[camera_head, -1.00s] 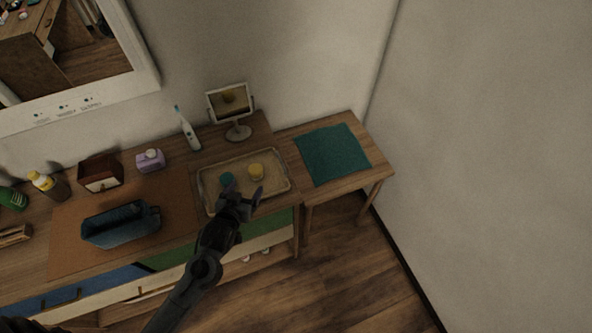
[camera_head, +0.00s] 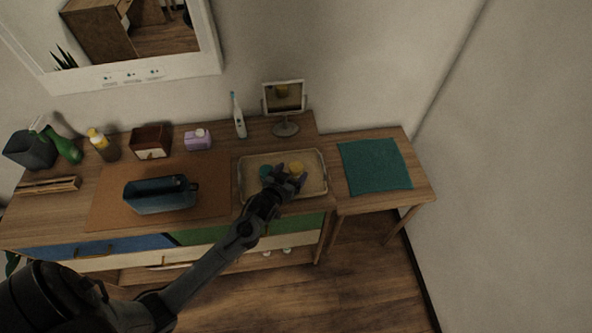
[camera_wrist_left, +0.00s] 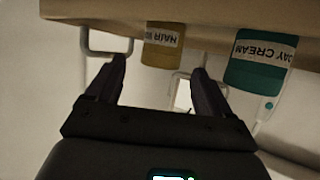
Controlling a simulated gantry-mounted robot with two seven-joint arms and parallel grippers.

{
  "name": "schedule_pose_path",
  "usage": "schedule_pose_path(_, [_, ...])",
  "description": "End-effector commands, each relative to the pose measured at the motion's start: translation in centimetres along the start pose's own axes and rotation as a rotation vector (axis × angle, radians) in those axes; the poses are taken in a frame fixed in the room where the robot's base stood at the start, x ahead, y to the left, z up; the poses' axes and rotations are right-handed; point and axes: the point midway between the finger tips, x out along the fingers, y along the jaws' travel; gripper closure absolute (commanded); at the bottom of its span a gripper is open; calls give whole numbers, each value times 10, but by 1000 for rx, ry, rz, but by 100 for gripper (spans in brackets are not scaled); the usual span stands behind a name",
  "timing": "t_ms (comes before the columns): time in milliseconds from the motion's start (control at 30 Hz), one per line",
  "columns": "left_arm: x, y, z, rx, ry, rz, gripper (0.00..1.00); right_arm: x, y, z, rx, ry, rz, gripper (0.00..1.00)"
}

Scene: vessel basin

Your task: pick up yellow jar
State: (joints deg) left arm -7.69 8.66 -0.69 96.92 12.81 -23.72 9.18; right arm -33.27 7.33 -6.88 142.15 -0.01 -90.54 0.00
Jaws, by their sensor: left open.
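The yellow jar (camera_head: 296,168) stands in the shallow tray (camera_head: 323,165) on the counter, partly hidden by my left gripper (camera_head: 287,182). In the left wrist view, which looks upside down, the yellow jar (camera_wrist_left: 163,47) has a white label with partly readable "HAIR" lettering. My left gripper (camera_wrist_left: 160,72) is open and empty. Its two fingers point toward the yellow jar, which appears between and beyond the tips. I cannot tell whether they touch it. My right gripper is not in view.
A teal jar (camera_head: 266,171), labelled as cream in the left wrist view (camera_wrist_left: 260,64), stands close beside the yellow jar. A round-based mirror (camera_head: 285,128) and a toothbrush (camera_head: 239,118) stand behind the tray. A blue basket (camera_head: 160,197) sits left. A side table with a teal cloth (camera_head: 375,165) is right.

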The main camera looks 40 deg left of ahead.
Motion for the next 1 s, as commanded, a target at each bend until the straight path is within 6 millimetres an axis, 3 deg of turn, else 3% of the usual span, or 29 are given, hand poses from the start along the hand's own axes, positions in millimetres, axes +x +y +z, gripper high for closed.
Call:
schedule_pose_path(200, [24,0,1,0,0,-1,19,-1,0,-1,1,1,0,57])
schedule_pose_path(533, [28,0,2,0,0,0,20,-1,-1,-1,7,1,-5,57])
schedule_pose_path(933, [27,0,2,0,0,0,81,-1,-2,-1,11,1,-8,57])
schedule_pose_path(1000, [27,0,1,-1,1,0,82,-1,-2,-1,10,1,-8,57])
